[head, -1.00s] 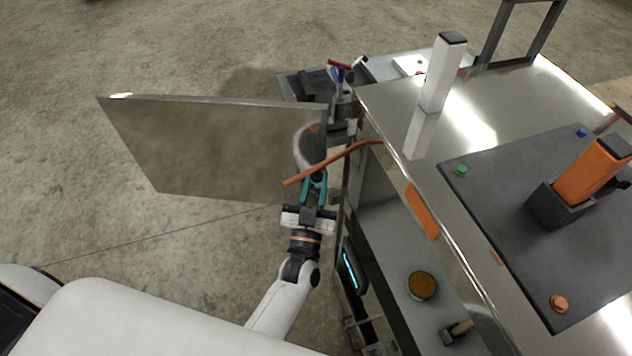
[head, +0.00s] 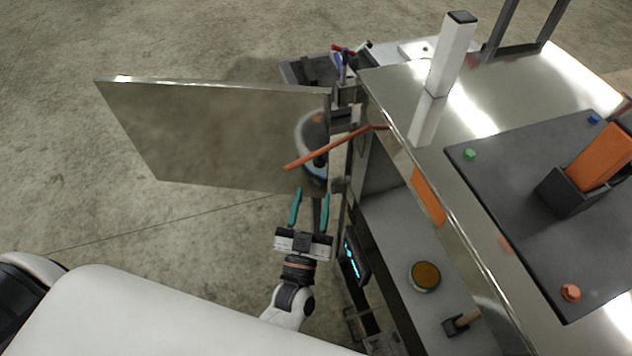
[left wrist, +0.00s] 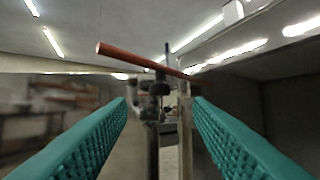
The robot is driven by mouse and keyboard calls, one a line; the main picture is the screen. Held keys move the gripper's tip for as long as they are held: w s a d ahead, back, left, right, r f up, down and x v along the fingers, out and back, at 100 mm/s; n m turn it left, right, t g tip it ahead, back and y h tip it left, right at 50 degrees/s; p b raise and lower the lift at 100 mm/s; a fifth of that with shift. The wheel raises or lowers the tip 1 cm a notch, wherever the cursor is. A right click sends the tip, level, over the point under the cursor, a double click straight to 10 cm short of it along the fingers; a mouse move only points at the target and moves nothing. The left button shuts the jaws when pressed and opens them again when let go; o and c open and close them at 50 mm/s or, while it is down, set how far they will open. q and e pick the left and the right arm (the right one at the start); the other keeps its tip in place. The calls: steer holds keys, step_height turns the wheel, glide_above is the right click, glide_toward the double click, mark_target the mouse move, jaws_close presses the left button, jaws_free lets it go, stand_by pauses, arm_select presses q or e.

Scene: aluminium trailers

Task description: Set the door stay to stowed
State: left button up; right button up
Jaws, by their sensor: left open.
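The door stay is an orange-red rod (head: 330,150). In the head view it runs from the trailer's top edge down-left, its free end in front of the open metal door (head: 215,135). It also shows in the left wrist view (left wrist: 135,58), slanting across above and ahead of the fingers. My left gripper (head: 310,207) is open and empty, with teal fingers spread apart. It is below the rod in the head view and apart from it. Where the rod's far end joins the trailer is hard to make out. My right gripper is not in view.
The trailer's metal top (head: 480,85) carries a white post (head: 443,75) and a dark panel (head: 540,210) with an orange handle. A shelf inside holds a round brown-topped item (head: 425,276). Open concrete floor lies left of the door.

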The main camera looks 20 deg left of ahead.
arm_select(q)
steer(key=shift+b+v, duration=0.4)
steer(key=shift+v, duration=1.7)
